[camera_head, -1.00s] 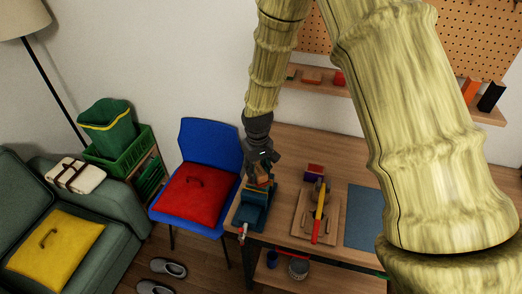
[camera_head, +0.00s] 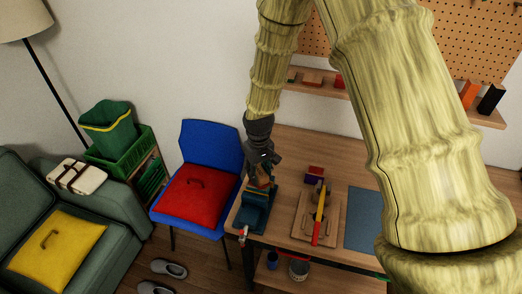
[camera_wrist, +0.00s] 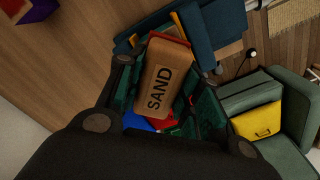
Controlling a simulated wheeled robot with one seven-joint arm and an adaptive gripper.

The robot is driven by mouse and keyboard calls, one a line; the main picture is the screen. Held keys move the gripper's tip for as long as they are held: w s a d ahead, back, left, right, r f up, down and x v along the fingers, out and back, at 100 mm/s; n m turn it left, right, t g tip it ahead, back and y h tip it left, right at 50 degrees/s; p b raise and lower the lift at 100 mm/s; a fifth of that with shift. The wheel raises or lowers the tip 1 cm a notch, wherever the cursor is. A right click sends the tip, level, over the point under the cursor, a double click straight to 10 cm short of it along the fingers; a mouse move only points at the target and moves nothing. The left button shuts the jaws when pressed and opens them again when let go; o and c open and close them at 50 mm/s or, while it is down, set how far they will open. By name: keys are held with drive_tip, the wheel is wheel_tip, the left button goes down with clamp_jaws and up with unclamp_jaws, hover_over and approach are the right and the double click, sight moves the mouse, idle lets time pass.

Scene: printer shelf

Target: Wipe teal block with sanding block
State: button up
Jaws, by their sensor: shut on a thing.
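The sanding block is tan with a reddish edge and the word SAND on it (camera_wrist: 160,88). My gripper (camera_head: 262,174) is shut on it, with a finger on each side in the wrist view. In the head view, they are at the left end of the workbench, over a dark teal-blue vise-like object (camera_head: 252,217). That object also shows beyond the sanding block in the wrist view (camera_wrist: 222,22). I cannot tell the teal block apart from it, nor whether the sanding block touches it. My gripper hides part of this spot.
On the workbench, a wooden board (camera_head: 302,228) holds a hammer-like tool with a red and yellow handle (camera_head: 319,222). A red and purple block (camera_head: 314,174) stands behind it, and a blue mat (camera_head: 362,218) lies to the right. A blue chair with a red cushion (camera_head: 194,195) stands left of the bench.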

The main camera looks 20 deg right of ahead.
drive_tip(key=shift+w+d+r, duration=0.1)
drive_tip(key=shift+w+d, duration=0.05)
drive_tip(key=shift+w, duration=0.2)
drive_tip(key=shift+r+p, duration=0.25)
drive_tip(key=shift+p, duration=0.15)
drive_tip(key=r, duration=0.1)
drive_tip(key=r+p, duration=0.2)
drive_tip(key=r, duration=0.1)
drive_tip(key=shift+s+d+r, duration=0.1)
drive_tip(key=shift+d, duration=0.15)
drive_tip(key=shift+r+p, duration=0.5)
drive_tip(key=shift+r, duration=0.15)
drive_tip(key=shift+a+r+p, duration=0.1)
drive_tip(key=shift+r+p, duration=0.3)
drive_tip(key=shift+r, duration=0.55)
